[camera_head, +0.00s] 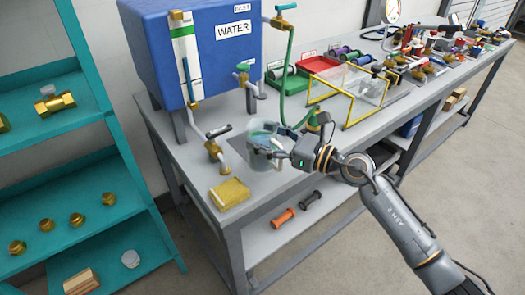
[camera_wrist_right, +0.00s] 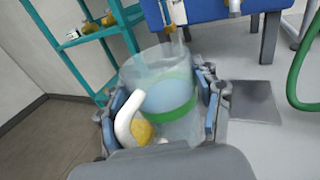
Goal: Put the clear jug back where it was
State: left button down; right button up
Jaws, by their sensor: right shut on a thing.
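The clear jug (camera_head: 262,158) is at the near edge of the bench, below the blue water tank's taps. In the right wrist view the jug (camera_wrist_right: 170,82) is see-through with a green band, a white handle and a bluish tint inside. My right gripper (camera_head: 279,145) is shut on the jug, its blue-padded fingers on both sides of it in the wrist view (camera_wrist_right: 163,105). The jug looks about upright. I cannot tell whether its base touches the bench. My left gripper is not in view.
A blue water tank (camera_head: 190,50) stands behind, with a tap (camera_head: 214,148) and a green hose (camera_head: 287,80). A dark square plate (camera_wrist_right: 252,100) lies beside the jug. A yellow-framed clear guard (camera_head: 350,85) stands to the right.

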jog(key=shift+w+a+f, duration=0.15)
jog(key=shift+w+f, duration=0.4)
jog(key=f, duration=0.3)
jog(key=shift+w+a+f, duration=0.15)
jog(key=shift+w+f, duration=0.05)
jog(key=shift+f, duration=0.1)
jog(key=shift+f+b, duration=0.15)
jog(key=shift+b, duration=0.2)
jog(key=o, duration=1.4)
